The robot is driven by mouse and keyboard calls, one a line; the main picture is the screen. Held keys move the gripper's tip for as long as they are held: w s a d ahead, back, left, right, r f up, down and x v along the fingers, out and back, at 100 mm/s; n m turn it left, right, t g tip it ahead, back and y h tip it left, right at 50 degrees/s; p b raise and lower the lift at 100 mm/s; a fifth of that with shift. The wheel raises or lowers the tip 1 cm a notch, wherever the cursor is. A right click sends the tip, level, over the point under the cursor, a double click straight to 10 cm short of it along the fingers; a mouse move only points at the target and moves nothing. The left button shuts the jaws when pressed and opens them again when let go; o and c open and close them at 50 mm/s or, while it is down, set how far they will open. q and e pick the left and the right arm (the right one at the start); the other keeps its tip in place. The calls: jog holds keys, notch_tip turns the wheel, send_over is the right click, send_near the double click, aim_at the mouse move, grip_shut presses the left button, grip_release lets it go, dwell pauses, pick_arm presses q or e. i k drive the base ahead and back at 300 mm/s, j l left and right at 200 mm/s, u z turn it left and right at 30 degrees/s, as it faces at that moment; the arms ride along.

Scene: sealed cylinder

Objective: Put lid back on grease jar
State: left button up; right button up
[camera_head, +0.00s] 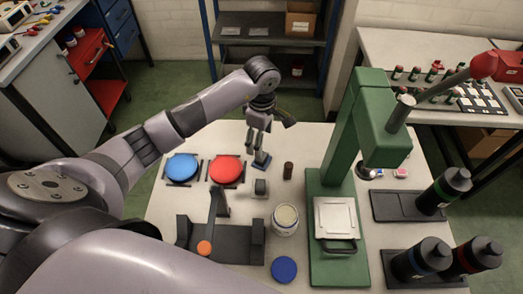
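The grease jar (285,219) is a clear, open-topped jar with cream-coloured contents, standing upright on the table. A round dark-blue disc, which looks like its lid (284,269), lies flat in front of the jar, apart from it. My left gripper (255,150) points down near the table's back edge, behind and left of the jar and well away from the lid. My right gripper is not in view.
A green press (341,150) stands right of the jar. A dark cradle with an orange-knobbed lever (204,247) is left of it. Blue (182,168) and red (227,170) discs sit at the back left. Black bottles (451,188) stand at right. A small dark cylinder (288,171) stands behind the jar.

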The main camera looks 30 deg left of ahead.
aim_at(285, 219)
jog(key=k+l, duration=0.5)
jog(key=k, duration=0.2)
jog(key=k+l, duration=0.5)
jog(key=k, duration=0.15)
